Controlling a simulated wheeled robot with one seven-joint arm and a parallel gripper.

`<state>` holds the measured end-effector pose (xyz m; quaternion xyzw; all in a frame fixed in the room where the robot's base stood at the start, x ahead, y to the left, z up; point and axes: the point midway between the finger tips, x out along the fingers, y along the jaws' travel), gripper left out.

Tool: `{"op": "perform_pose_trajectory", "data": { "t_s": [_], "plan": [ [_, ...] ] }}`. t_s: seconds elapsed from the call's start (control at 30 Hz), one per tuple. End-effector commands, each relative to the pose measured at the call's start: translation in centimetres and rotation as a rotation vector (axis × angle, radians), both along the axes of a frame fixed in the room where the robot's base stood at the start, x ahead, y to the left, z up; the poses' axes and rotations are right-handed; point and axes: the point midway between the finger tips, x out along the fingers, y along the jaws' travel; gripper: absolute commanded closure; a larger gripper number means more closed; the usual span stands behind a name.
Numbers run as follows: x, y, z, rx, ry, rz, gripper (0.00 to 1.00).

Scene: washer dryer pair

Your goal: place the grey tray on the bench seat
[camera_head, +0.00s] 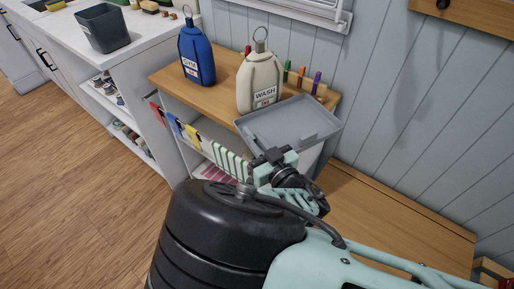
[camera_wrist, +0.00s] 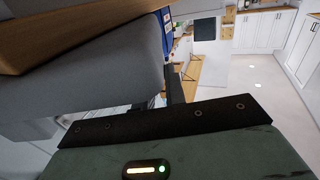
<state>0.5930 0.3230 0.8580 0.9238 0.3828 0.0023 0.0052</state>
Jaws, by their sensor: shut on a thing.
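The grey tray (camera_head: 297,122) is a shallow rectangle with a raised rim, held up in front of the wooden-topped shelf unit. My gripper (camera_head: 262,152) is shut on the tray at its near left side, and the tray looks close to level. In the wrist view a large grey surface, which looks like the tray (camera_wrist: 100,75), fills the upper left and hides much of the scene. The bench seat (camera_head: 400,222) is the low wooden surface at the lower right, partly hidden by my arm. The tray is above and to the left of the visible seat.
The cream bag is close behind the tray. A white counter (camera_head: 60,35) stands at left. The visible bench seat is clear.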

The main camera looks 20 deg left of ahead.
Motion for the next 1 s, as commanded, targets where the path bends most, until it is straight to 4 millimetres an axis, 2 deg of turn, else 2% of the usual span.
{"op": "perform_pose_trajectory", "data": {
  "t_s": [0.33,0.37,0.4,0.43,0.77,0.87,1.0],
  "plan": [
    [0.0,0.0,-0.2,0.003,-0.001,0.000,1.00],
    [0.0,0.0,-0.2,0.002,-0.001,0.000,0.82],
    [0.0,0.0,-0.2,0.002,-0.001,0.000,0.71],
    [0.0,0.0,-0.2,0.002,-0.001,0.000,0.66],
    [0.0,0.1,0.2,0.001,-0.001,0.001,0.66],
    [-0.6,-0.6,-0.1,0.001,0.001,-0.001,0.66],
    [-2.4,-2.5,-0.2,0.000,0.001,-0.003,0.66]
  ]
}}
